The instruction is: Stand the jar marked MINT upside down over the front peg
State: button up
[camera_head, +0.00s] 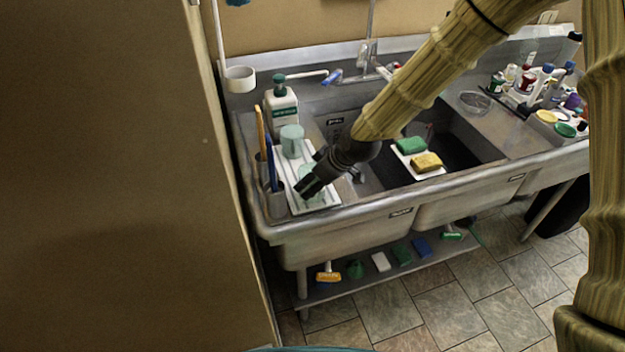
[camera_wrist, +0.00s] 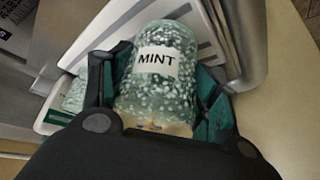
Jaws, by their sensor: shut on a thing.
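The jar marked MINT (camera_wrist: 158,80) is between the fingers of my gripper (camera_wrist: 160,95) in the wrist view. It is pale green with white flecks, and its white label faces the camera with the letters upright in that picture. In the head view my gripper (camera_head: 312,186) is over the front part of a white rack (camera_head: 325,203) on the sink's left ledge, and hides most of the jar. A second pale green jar (camera_head: 292,140) stands farther back on the rack. The front peg is not visible; whether the jar touches the rack cannot be told.
A soap bottle (camera_head: 283,112) stands behind the rack. Cups holding brushes (camera_head: 277,203) stand at its left. Sponges (camera_head: 411,146) lie on a white tray across the right basin. The left basin (camera_head: 345,128) is open beside the rack.

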jog(key=shift+f, duration=0.4)
jog(key=o, duration=1.2)
jog(key=o, duration=0.3)
jog(key=shift+r, duration=0.15)
jog(key=shift+p+v, duration=0.4)
jog(key=shift+v, duration=0.4)
jog(key=shift+s+d+r, duration=0.1)
jog(key=shift+d+r, duration=0.05)
jog(key=shift+r, duration=0.05)
jog(key=shift+p+v, duration=0.6)
jog(key=shift+v, duration=0.25)
